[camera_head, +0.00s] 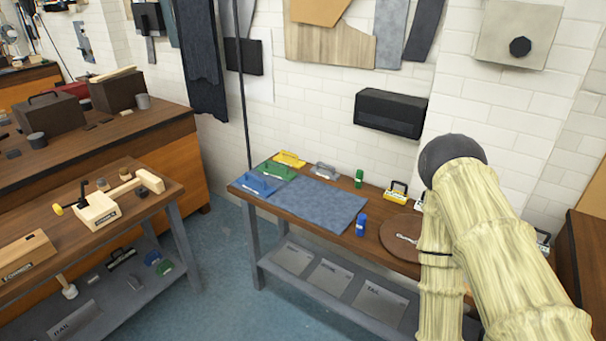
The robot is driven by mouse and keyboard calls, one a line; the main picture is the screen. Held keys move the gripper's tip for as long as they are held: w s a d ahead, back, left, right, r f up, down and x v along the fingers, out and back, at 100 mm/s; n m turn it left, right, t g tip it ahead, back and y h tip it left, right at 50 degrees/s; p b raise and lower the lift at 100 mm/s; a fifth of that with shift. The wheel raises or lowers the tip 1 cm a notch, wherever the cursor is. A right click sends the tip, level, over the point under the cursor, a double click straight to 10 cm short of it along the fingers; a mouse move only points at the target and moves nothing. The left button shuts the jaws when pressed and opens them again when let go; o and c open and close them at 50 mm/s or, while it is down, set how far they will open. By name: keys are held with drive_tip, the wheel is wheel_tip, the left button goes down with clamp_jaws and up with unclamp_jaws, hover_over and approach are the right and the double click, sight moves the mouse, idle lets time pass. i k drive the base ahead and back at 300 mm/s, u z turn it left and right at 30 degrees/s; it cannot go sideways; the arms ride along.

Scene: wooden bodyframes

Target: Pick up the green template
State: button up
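The green template (275,170) is a flat green piece with a raised handle. It lies at the back left of the wooden workbench (228,187), between a blue piece (256,185) and a yellow piece (290,158) of similar shape. My arm is at the right of the view, well to the right of the green template. My gripper does not show, so its opening and contents cannot be seen.
A blue-grey mat (315,202) covers the bench's middle. A dark box (391,112) hangs on the wall. Blue floor (225,265) is clear left of the bench.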

sight(276, 172)
drive_tip(key=z, duration=0.4)
drive_tip(key=i, duration=1.4)
drive_tip(key=u, duration=2.25)
drive_tip(key=k, duration=0.6)
drive_tip(key=z, duration=0.4)
